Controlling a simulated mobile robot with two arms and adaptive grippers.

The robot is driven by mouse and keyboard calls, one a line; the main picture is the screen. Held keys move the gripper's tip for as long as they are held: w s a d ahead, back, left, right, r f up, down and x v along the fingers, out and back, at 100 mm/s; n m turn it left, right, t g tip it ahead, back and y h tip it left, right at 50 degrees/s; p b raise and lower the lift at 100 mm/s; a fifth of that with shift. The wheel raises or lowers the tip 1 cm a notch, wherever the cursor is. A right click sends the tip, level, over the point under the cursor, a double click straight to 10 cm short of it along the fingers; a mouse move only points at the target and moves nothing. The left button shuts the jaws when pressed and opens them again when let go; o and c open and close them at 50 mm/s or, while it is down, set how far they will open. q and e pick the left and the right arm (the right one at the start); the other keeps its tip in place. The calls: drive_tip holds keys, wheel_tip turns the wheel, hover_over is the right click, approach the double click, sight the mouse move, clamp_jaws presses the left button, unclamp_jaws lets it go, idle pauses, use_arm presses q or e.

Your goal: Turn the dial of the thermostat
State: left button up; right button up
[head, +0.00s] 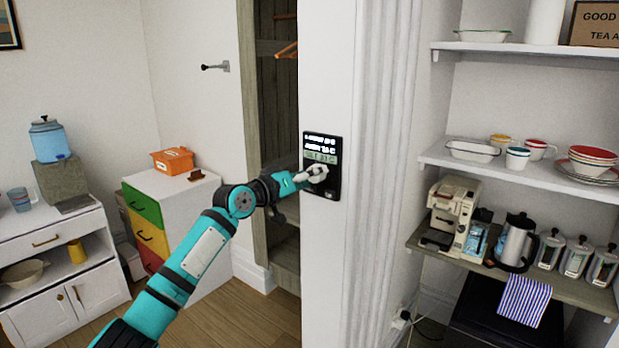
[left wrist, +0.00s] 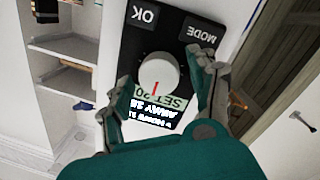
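The thermostat is a black panel (head: 322,145) on the white wall pillar, with a lit display of text lines. In the left wrist view, the thermostat (left wrist: 186,57) appears upside down, with OK and MODE buttons and a pale green SET line. Its round white dial (left wrist: 158,74) has a red mark pointing toward the display. My left gripper (head: 316,174) is at the lower part of the panel. Its fingers are open on either side of the dial, with small gaps seeming to show; contact cannot be confirmed. My right gripper is not in view.
To the right, shelves hold bowls, a coffee machine (head: 453,215) and a kettle (head: 517,243). Left of the pillar is an open wardrobe (head: 259,150) with a hanger. A drawer cabinet (head: 185,225) with an orange box (head: 172,161) stands further left.

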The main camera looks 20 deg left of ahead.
use_arm(q)
drive_tip(key=shift+s, duration=0.15)
drive_tip(key=v, duration=1.1)
drive_tip(key=shift+s+a, duration=0.2)
drive_tip(key=shift+s, duration=0.15)
